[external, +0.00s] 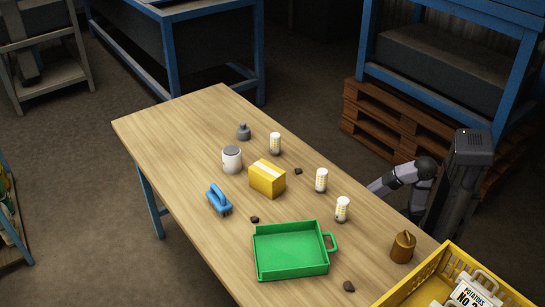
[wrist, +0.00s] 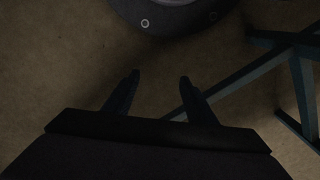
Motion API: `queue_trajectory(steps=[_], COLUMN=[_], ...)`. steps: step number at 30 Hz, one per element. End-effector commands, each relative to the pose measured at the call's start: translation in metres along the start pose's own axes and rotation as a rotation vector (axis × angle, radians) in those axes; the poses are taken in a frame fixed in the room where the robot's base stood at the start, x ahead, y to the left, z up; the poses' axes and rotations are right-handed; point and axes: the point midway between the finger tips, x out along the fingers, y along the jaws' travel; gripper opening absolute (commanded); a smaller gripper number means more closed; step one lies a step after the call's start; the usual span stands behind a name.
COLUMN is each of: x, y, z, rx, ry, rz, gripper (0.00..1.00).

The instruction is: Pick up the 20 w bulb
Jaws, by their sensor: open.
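Three white bulb-like cylinders with yellowish dotted sides stand upright on the wooden table: one toward the back (external: 275,143), one in the middle (external: 321,180) and one nearer the arm (external: 342,209). Their labels are too small to read, so I cannot tell which is the 20 w bulb. In the wrist view my gripper (wrist: 158,82) is open and empty, with floor beneath its fingers. In the external view my arm is folded beside the table's right edge, and the fingers cannot be made out there.
On the table (external: 190,122) are a yellow box (external: 267,178), white pot (external: 232,159), grey weight (external: 243,132), blue brush (external: 218,199), green tray (external: 290,250), brass weight (external: 403,246) and dark lumps. A yellow crate (external: 437,275) holding a potato sack (external: 470,292) is at front right.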

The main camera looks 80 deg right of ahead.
Motion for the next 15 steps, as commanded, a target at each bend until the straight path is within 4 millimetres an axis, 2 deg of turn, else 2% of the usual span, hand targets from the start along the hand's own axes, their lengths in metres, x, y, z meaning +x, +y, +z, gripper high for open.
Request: queue_trajectory(steps=[5,15], x=[-0.036,-0.142], y=[0.01,0.055], z=[-0.024,-0.108], rx=[0.084,0.384], ry=[0.063,0.301], rz=[0.008,0.014], gripper=[0.51,0.51])
